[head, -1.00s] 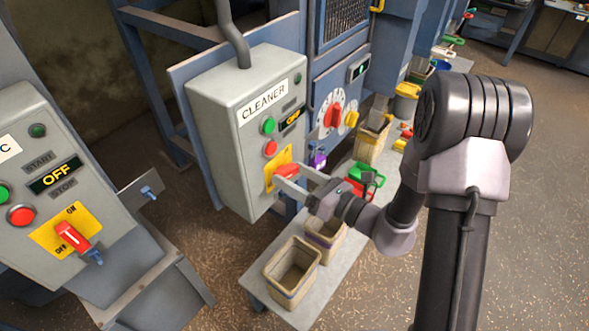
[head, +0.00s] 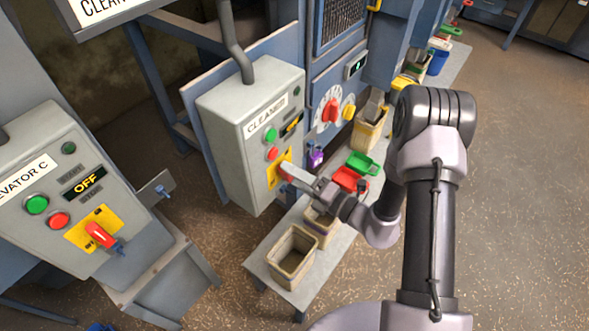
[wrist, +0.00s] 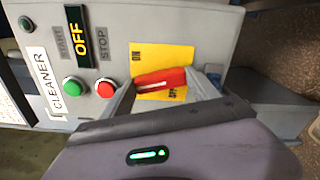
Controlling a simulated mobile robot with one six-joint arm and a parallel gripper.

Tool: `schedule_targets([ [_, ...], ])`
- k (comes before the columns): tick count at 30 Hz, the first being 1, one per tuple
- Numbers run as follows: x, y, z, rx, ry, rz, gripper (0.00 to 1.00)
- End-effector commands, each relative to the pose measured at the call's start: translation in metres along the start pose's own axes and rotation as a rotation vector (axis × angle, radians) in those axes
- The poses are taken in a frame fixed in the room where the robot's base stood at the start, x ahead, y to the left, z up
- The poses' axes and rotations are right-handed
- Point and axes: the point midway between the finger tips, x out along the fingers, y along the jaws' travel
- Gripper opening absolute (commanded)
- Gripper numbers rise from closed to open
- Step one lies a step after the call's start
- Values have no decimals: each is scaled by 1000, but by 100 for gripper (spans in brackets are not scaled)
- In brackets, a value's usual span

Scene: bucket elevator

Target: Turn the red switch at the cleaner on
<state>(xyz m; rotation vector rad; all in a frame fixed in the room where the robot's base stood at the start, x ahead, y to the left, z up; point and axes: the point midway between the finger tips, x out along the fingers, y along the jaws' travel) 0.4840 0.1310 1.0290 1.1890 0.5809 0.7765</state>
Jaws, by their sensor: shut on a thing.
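The cleaner box (head: 225,125) is a grey panel labelled CLEANER, left of my arm in the head view. Its red switch (wrist: 160,79) is a red handle on a yellow plate (wrist: 150,55) marked ON and OFF; it is mostly hidden by my gripper in the head view. My gripper (head: 285,172) reaches the plate from the right and is shut on the red switch, with a finger on each side of it in the wrist view. The cleaner's display (wrist: 78,36) reads OFF. A green button (wrist: 73,86) and a red button (wrist: 105,88) sit beside it.
The Elevator C panel (head: 55,195) stands at the left with its own red switch (head: 101,235) and an OFF display. A bench below the cleaner holds open bins (head: 285,258) and red and green scoops (head: 362,164). Floor is clear at right.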

Motion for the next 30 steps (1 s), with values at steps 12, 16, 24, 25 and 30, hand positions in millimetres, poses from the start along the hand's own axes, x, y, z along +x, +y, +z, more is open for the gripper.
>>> schedule_targets([
  [12,0,0,0,240,1,0,29],
  [16,0,0,0,276,1,0,29],
  [24,0,-1,-1,304,1,0,29],
  [25,0,-1,-1,304,1,0,29],
  [30,0,-1,-1,305,1,0,29],
])
